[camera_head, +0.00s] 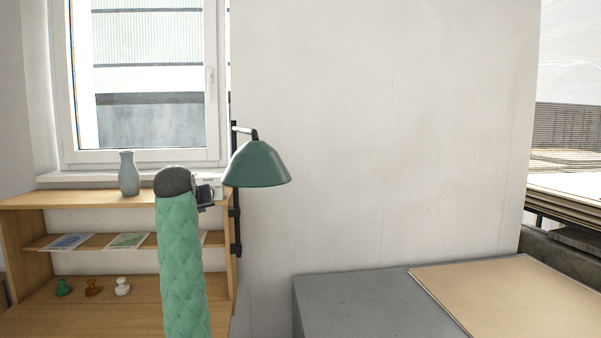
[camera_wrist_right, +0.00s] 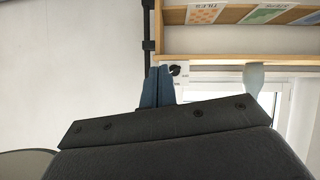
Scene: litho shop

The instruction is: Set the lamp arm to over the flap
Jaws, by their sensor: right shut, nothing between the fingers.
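My right gripper (camera_head: 208,196) is just left of the shade, mostly hidden behind my green-sleeved arm. In the wrist view its blue-grey fingers (camera_wrist_right: 158,87) are together and empty, near the post (camera_wrist_right: 148,30). I cannot tell which part is the flap. My left gripper is not in view.
A wooden shelf unit (camera_head: 20,200) bears a vase (camera_head: 128,175), prints (camera_head: 65,242) and several knobs or stamps (camera_head: 122,287). A grey block (camera_head: 350,300) with a tan board (camera_head: 510,290) stands at the right. The wall above it is clear.

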